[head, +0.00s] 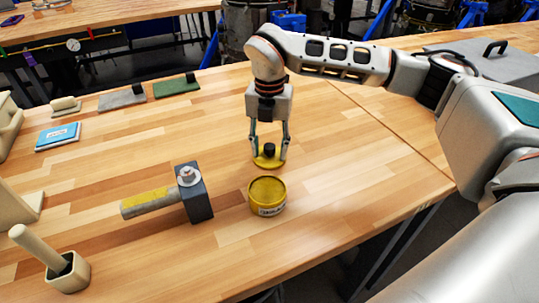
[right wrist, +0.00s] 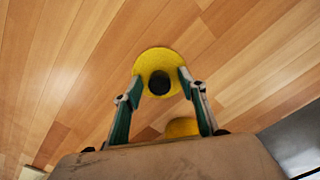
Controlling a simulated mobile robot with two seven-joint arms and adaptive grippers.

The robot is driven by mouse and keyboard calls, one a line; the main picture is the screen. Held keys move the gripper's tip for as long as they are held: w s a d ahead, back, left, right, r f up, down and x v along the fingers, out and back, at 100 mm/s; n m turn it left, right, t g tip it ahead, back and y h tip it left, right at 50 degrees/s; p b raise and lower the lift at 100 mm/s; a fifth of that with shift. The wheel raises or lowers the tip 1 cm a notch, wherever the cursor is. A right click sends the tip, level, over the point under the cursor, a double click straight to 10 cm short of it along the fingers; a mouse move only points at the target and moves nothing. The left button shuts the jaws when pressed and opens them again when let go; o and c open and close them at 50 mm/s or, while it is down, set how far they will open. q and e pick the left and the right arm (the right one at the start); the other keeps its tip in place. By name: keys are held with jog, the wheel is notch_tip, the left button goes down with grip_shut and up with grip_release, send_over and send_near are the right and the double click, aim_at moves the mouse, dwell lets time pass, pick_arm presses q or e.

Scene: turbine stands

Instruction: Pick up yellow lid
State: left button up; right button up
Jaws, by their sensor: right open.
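The yellow lid (head: 268,163) lies on the wooden table with a black knob on top. In the right wrist view my right gripper (right wrist: 157,80) is open, with fingertips at the left and right of the knob and a gap between. A yellow tin (head: 267,198) stands just in front of the lid. My left gripper is not in view.
A dark block with a yellow-marked handle (head: 150,201) lies left of the tin. A beige pot with a rod (head: 68,272) stands front left. A blue booklet (head: 58,136) and several small blocks lie at the back left. The table right of the tin is clear.

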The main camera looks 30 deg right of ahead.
aim_at(270, 147)
grip_shut()
jog(key=shift+r, duration=0.15)
jog(key=shift+r, duration=0.55)
notch_tip(270, 147, up, 19)
jog(key=p, duration=0.1)
jog(key=shift+p, duration=0.35)
jog(key=shift+f, duration=0.1)
